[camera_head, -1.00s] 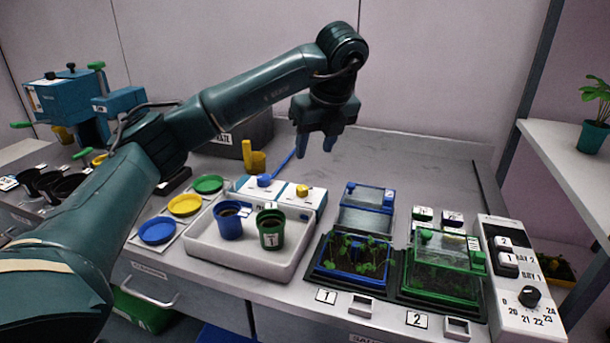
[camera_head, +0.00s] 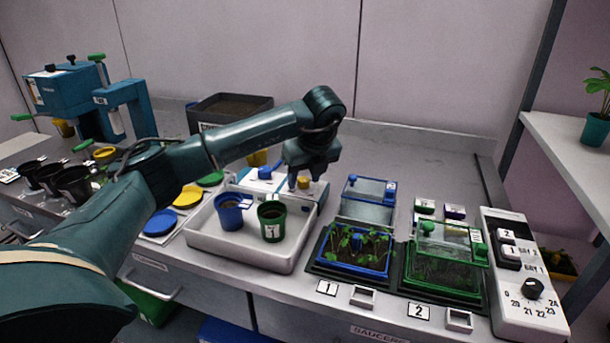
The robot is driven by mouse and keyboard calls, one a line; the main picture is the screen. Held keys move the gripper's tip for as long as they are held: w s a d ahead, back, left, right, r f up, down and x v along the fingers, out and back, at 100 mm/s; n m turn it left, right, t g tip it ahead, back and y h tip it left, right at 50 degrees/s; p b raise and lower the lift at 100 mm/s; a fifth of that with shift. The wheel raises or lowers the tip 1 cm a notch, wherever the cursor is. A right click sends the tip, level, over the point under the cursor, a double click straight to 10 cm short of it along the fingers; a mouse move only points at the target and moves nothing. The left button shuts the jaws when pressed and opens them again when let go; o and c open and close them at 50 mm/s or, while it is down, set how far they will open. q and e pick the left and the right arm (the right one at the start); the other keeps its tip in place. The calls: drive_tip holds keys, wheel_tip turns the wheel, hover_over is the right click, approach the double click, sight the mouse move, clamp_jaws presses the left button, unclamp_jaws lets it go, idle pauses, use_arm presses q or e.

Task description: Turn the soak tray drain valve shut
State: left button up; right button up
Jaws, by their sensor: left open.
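The white soak tray (camera_head: 247,251) stands at the front middle of the bench, with a blue pot (camera_head: 229,214) and a green pot (camera_head: 271,224) in it. At its back edge are small blue-and-white valve boxes, one with a blue knob (camera_head: 265,173) and one with a yellow knob (camera_head: 304,183). Which one is the drain valve I cannot read. My left gripper (camera_head: 305,179) points down, open, with its fingertips around or just above the yellow knob; contact is unclear. It partly hides the yellow knob's box. My right gripper is not in view.
Blue and yellow saucers (camera_head: 187,196) lie left of the tray. A grey soil bin (camera_head: 235,107) stands behind my left arm. Seedling trays and a blue-framed cover (camera_head: 368,199) are to the right, then a white control panel (camera_head: 526,302). The back right bench is clear.

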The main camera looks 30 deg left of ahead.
use_arm(q)
drive_tip(key=shift+c, duration=0.3)
clamp_jaws()
drive_tip(key=shift+m, duration=0.3)
drive_tip(key=m+b, duration=0.1)
drive_tip(key=m+t+h, duration=0.1)
drive_tip(key=m, duration=0.1)
drive_tip(key=shift+s+a+f+m+b, duration=0.1)
drive_tip(key=shift+a+m+b, duration=0.05)
drive_tip(key=shift+m+b, duration=0.2)
drive_tip(key=m, duration=0.2)
drive_tip(key=m+t+h, duration=0.1)
drive_tip(key=m, duration=0.1)
drive_tip(key=shift+a+h+b, duration=0.1)
drive_tip(key=shift+h+b, duration=0.2)
drive_tip(key=shift+b, duration=0.1)
drive_tip(key=m+h, duration=0.1)
drive_tip(key=m, duration=0.1)
drive_tip(key=m+h, duration=0.1)
drive_tip(key=m, duration=0.2)
drive_tip(key=shift+a+r+m+p, duration=0.2)
drive_tip(key=shift+m+p, duration=0.15)
drive_tip(key=shift+p, duration=0.05)
drive_tip(key=shift+a+m+g+h+p, duration=0.1)
drive_tip(key=shift+m+g+h+p, duration=0.45)
drive_tip(key=shift+m, duration=1.45)
drive_tip(key=shift+t+h, duration=0.25)
drive_tip(key=shift+t, duration=0.1)
